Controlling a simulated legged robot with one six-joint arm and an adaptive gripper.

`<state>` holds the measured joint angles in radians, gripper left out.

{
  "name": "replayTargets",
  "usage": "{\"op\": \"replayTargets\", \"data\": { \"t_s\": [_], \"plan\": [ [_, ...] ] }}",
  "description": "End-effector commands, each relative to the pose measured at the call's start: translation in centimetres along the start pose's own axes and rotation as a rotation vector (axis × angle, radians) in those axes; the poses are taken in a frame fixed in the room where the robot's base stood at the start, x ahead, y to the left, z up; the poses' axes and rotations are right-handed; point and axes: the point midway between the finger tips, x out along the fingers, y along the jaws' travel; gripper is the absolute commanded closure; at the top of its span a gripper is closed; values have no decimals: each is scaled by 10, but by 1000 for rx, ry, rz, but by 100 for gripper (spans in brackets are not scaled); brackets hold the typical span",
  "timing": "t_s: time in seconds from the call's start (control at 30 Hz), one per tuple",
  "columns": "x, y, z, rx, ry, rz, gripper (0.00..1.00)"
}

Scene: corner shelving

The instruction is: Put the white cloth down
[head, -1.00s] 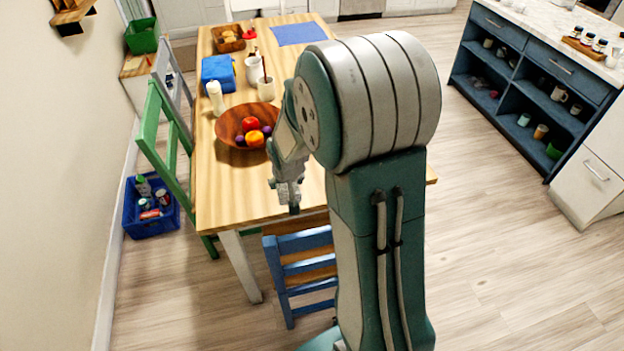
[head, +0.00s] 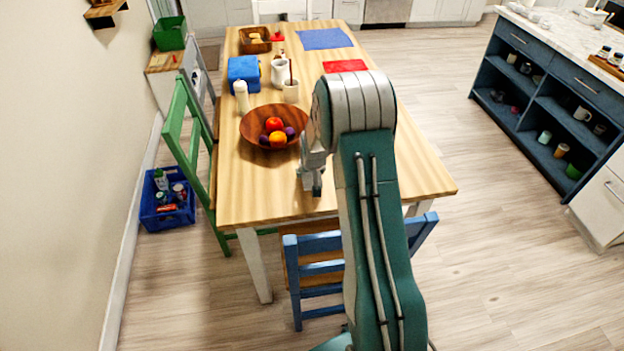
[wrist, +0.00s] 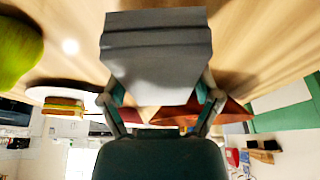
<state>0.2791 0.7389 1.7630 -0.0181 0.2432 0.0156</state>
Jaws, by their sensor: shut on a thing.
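My gripper (wrist: 160,105) has its two fingers on either side of a pale grey-white, block-like thing (wrist: 155,55) in the wrist view. I take this to be the white cloth, folded, but its cloth texture is not clear. In the head view my gripper (head: 312,185) points down over the near part of the wooden table (head: 245,195), right of and nearer than the brown bowl. The held cloth is hard to make out there. I cannot tell whether it touches the table.
The brown bowl (head: 250,125) holds fruit. A white bottle (head: 241,97), blue block (head: 243,72), red cloth (head: 345,66) and blue mat (head: 325,39) are on the table. A blue chair (head: 320,268) stands at its near edge. The table's near right corner looks clear.

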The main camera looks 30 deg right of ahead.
Motion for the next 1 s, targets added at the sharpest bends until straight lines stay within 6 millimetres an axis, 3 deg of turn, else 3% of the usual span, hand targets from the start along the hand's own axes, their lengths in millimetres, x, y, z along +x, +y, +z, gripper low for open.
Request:
{"op": "replayTargets", "data": {
  "t_s": [0.27, 0.57, 0.6, 0.63, 1.0],
  "plan": [
    [36, 7, 9, 4, -6, -5, 57],
    [37, 5, 10, 4, -2, -2, 57],
    [37, 4, 10, 2, -1, -2, 10],
    [37, 4, 10, 2, -1, -2, 0],
    [37, 6, 10, 4, -3, -3, 0]
  ]
}}
